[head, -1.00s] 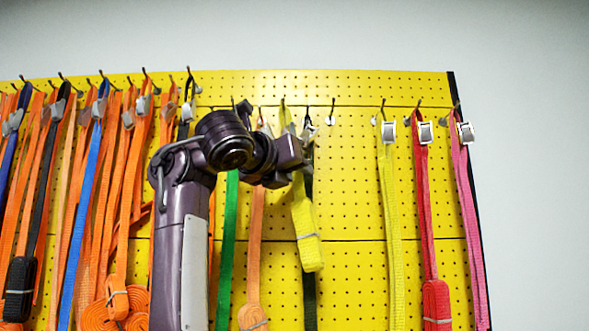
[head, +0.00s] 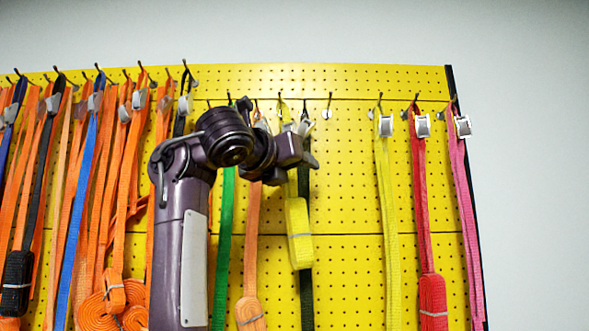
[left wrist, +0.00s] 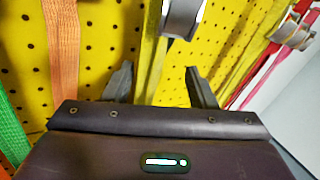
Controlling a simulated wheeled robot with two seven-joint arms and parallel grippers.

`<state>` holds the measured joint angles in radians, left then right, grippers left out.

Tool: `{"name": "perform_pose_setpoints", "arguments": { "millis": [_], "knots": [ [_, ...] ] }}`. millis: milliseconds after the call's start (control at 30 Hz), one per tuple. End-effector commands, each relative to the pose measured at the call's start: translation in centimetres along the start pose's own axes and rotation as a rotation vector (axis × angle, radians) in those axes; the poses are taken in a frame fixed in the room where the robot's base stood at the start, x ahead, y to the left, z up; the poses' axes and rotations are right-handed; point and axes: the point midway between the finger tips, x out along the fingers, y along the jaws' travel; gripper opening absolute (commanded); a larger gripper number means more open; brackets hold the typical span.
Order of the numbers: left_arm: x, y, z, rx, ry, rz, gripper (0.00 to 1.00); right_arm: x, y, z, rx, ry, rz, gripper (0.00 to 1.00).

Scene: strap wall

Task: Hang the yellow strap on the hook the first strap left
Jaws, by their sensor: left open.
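A yellow strap (head: 299,232) with a banded bundle hangs beneath a hook (head: 281,98) on the pegboard. Its upper part is partly hidden behind my left gripper (head: 309,158), so its contact with the hook is unclear. In the left wrist view my left gripper (left wrist: 157,75) is open, its fingers apart, with a yellow strap (left wrist: 150,55) running up between them and not clamped. A bare hook (head: 330,102) is to the right of the black strap (head: 306,255). A second yellow strap (head: 390,220) hangs farther right. My right gripper is not in view.
The yellow pegboard (head: 345,200) has free room between the black and second yellow straps. A green strap (head: 226,225) and an orange strap (head: 251,250) hang close left of the gripper. Red (head: 425,210) and pink (head: 468,200) straps hang at right; several orange straps crowd the left.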

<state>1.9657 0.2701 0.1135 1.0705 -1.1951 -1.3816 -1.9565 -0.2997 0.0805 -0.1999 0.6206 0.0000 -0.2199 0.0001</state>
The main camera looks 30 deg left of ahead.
Motion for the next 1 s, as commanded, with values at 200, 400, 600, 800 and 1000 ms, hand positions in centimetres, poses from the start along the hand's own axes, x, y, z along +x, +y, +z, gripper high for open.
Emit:
{"name": "perform_pose_setpoints", "arguments": {
  "millis": [200,400,600,800,1000],
  "knots": [
    [-1.2,0.0,-0.2,-0.003,-0.004,-0.003,0.52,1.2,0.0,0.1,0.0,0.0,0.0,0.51],
    [-4.3,0.0,-0.6,-0.001,-0.003,-0.003,0.52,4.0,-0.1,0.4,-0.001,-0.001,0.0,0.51],
    [-6.8,0.0,-0.4,-0.001,-0.001,-0.001,0.52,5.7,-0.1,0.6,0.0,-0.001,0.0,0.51],
    [-7.6,0.0,-0.2,-0.001,0.001,0.0,0.52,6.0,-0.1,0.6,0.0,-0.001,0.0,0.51],
    [-7.6,-0.1,-0.1,0.0,0.001,0.0,0.52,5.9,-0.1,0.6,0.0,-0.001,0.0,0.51]
  ]
}}
